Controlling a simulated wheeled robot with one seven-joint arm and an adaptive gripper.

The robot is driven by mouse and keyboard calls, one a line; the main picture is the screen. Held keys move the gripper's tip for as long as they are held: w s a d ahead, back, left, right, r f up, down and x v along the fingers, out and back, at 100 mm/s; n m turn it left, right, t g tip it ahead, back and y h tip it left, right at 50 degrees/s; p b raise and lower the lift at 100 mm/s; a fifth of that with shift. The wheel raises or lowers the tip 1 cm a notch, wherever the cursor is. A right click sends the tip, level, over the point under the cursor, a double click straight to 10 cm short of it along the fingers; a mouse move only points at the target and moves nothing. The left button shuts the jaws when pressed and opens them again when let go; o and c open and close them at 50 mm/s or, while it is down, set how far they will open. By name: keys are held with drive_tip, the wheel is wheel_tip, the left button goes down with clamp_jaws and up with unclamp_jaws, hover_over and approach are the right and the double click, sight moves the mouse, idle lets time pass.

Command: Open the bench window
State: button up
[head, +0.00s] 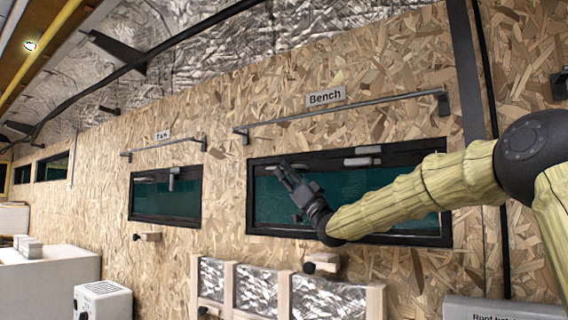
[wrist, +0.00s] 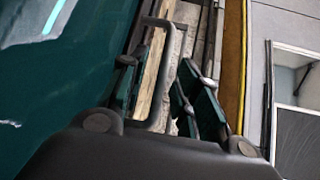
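The bench window (head: 345,195) is a wide dark-green pane in a black frame, below the label "Bench" (head: 325,97). Its pane looks flush in the frame. Light grey fittings (head: 362,161) sit at the top middle of the frame. My gripper (head: 288,175) is in front of the left part of the pane, left of and below the fittings. Its fingers look apart and empty. In the wrist view the fingers (wrist: 160,95) are spread, and green glass fills the left side. My arm covers the lower right of the window.
A grey rail (head: 340,112) runs along the wall above the window. A second, smaller window (head: 165,195) with its own rail is to the left. A wooden block with a dark knob (head: 322,262) and foil-lined wooden framing (head: 257,288) are below. A white heater-like box (head: 103,300) stands lower left.

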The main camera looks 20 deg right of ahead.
drive_tip(key=shift+w+a+r+p, duration=0.15)
drive_tip(key=shift+r, duration=0.3)
drive_tip(key=shift+w+a+r+p, duration=0.15)
drive_tip(key=shift+r, duration=0.25)
drive_tip(key=shift+w+a+r, duration=0.1)
drive_tip(key=shift+w+a, duration=0.05)
drive_tip(key=shift+w, duration=0.3)
drive_tip(key=shift+s, duration=0.1)
clamp_jaws()
